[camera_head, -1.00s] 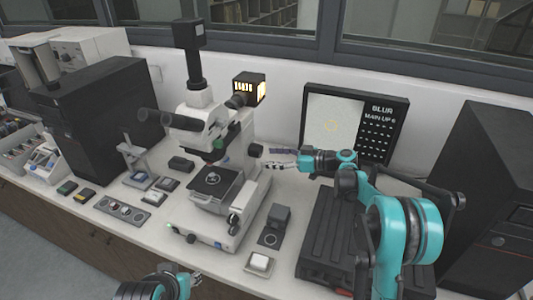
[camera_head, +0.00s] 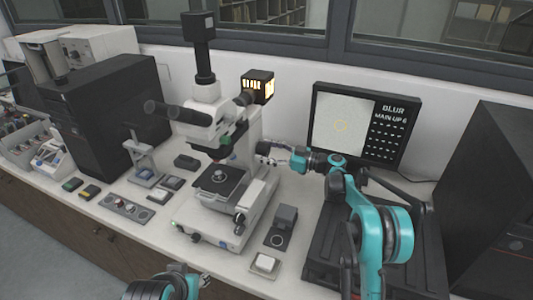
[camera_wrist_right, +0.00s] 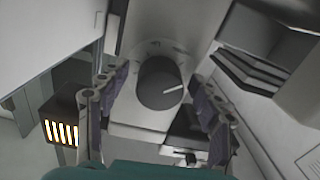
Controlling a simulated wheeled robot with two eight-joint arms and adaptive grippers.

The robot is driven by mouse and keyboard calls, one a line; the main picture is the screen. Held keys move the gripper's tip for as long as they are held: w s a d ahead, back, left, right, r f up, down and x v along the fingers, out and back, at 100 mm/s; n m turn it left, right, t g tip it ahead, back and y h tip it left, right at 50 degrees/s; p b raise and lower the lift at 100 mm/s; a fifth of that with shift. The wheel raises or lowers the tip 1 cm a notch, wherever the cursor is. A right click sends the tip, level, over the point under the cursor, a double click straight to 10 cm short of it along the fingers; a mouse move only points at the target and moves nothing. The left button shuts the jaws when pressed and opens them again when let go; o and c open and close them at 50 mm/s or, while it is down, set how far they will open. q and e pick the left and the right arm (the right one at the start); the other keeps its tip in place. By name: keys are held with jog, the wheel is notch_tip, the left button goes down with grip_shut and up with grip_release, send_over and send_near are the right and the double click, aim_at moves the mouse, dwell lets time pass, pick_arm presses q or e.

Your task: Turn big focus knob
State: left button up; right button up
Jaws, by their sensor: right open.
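The white microscope (camera_head: 245,190) stands on the bench in the head view. Its big focus knob, a dark round knob (camera_wrist_right: 163,83) with a pale line on its face, fills the middle of the right wrist view. In the head view the dark knob (camera_head: 263,147) shows on the microscope's right side, partly covered. My right gripper (camera_wrist_right: 160,92) is open, with one finger on each side of the knob and visible space between. It also shows beside the knob in the head view (camera_head: 272,154). My left gripper (camera_head: 193,278) is low in the head view, away from the microscope; its jaws are unclear.
A lit lamp box (camera_head: 258,87) is behind the microscope. A small grey block (camera_head: 285,215) and a white-topped button (camera_head: 265,263) sit right of the base. Black computer cases flank the bench.

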jog(key=c, duration=1.2)
